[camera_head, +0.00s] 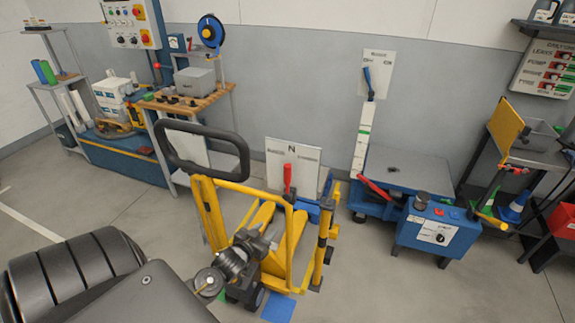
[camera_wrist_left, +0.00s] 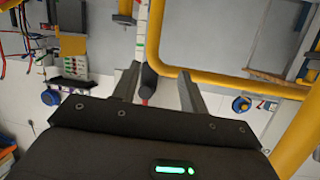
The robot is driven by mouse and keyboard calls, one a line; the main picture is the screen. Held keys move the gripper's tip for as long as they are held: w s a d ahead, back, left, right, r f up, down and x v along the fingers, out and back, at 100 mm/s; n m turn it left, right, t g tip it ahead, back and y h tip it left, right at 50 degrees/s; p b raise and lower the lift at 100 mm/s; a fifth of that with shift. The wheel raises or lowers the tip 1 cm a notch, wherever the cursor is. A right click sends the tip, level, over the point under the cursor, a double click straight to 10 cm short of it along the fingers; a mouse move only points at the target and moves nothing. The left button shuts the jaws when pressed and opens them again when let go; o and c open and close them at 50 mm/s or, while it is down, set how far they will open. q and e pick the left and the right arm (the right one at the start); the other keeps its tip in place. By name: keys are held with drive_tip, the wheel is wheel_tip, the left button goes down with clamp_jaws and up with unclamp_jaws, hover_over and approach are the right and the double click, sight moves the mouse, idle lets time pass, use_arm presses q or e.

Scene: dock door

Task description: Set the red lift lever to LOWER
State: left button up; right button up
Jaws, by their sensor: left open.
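The red lift lever (camera_head: 287,178) stands nearly upright on the yellow pallet truck (camera_head: 207,215), in front of a pale plate marked N (camera_head: 292,152). My left gripper (camera_head: 260,240) is at the truck's frame, below the lever in the head view and apart from it. In the left wrist view, the open fingers of my left gripper (camera_wrist_left: 158,88) show nothing clamped between them. A dark rounded piece with a bit of red below it appears between the fingers; I cannot tell whether it is the lever. My right gripper is not in view.
The truck's black loop handle (camera_head: 200,150) rises left of the lever. A blue lift table (camera_head: 435,232) with another red handle (camera_head: 375,188) stands to the right. A workbench (camera_head: 190,103) is at the back left. Open floor lies at the left front.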

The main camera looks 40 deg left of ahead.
sight(285, 174)
use_arm(q)
wheel_tip(285, 174, up, 18)
drive_tip(key=w+t+p, duration=0.1)
drive_tip(key=w+t, duration=0.1)
drive_tip(key=t, duration=0.1)
drive_tip(key=w, duration=0.3)
drive_tip(key=w+p, duration=0.1)
drive_tip(key=w, duration=0.3)
drive_tip(key=w+a+p, duration=0.1)
drive_tip(key=w, duration=0.3)
drive_tip(key=shift+f, duration=0.3)
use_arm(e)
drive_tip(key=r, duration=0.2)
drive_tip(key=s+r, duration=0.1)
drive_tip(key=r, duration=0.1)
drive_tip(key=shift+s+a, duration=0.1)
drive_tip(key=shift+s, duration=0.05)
use_arm(q)
clamp_jaws()
